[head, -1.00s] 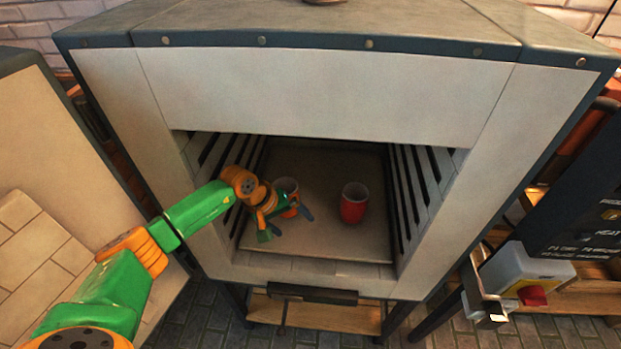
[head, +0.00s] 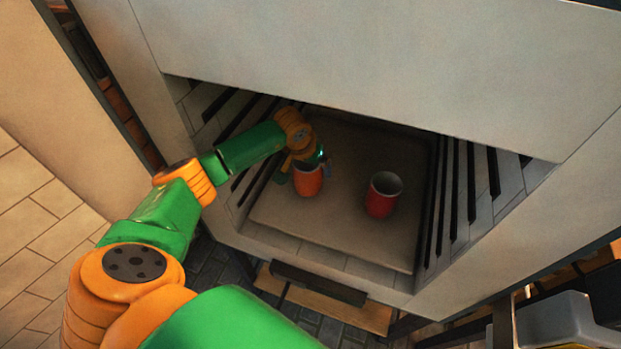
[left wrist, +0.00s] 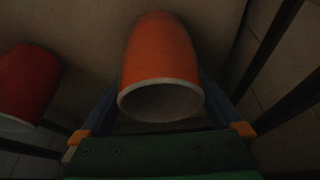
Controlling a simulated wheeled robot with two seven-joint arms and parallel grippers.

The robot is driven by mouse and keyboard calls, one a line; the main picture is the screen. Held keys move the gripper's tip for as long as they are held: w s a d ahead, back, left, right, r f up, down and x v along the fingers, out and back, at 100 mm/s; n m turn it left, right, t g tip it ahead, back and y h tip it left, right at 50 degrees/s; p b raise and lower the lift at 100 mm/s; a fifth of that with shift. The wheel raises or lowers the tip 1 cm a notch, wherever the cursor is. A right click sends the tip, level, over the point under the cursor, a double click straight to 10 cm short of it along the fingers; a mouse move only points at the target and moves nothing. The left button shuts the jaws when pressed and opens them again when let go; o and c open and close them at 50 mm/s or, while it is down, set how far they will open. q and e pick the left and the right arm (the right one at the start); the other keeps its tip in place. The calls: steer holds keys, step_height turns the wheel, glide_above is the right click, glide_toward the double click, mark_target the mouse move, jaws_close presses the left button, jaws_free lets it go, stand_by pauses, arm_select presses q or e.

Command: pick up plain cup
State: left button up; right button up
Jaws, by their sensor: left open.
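An orange cup (head: 308,183) stands on the floor inside the kiln, and a red cup (head: 383,199) stands apart to its right. Both look plain, and I cannot tell which one the task means. My left gripper (head: 305,168) reaches in from the left and is at the orange cup. In the left wrist view, the orange cup (left wrist: 160,58) lies between the two spread blue fingers of the gripper (left wrist: 160,88), with its pale rim towards the palm. The red cup (left wrist: 24,85) is outside the left finger.
The kiln shelf (head: 340,238) is bare around the cups. Slotted side walls (head: 470,205) flank the chamber, and the kiln's front (head: 400,60) hangs over the opening. The left wall is close to my arm.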

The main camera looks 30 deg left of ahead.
arm_select(q)
steer(key=shift+w, duration=0.1)
steer(key=shift+s+a+r, duration=0.1)
steer(key=shift+s+r, duration=0.25)
steer(key=shift+s, duration=0.1)
steer(key=c, duration=1.3)
steer(key=shift+w+f, duration=0.1)
steer(key=shift+w, duration=0.1)
steer(key=s+d+r+p, duration=0.1)
steer(key=s+d+p, duration=0.1)
steer(key=s, duration=0.3)
steer(key=s+d+r+p, duration=0.1)
steer(key=s+d+p, duration=0.1)
steer(key=s, duration=0.3)
steer(key=s+d+r+p, duration=0.1)
steer(key=s+d+p, duration=0.1)
steer(key=s+d, duration=0.2)
steer(key=shift+s+d+r, duration=0.1)
steer(key=shift+s+r, duration=0.05)
steer(key=shift+s, duration=0.4)
steer(key=shift+s+d+r, duration=0.1)
steer(key=shift+s+r, duration=0.05)
steer(key=shift+s, duration=0.35)
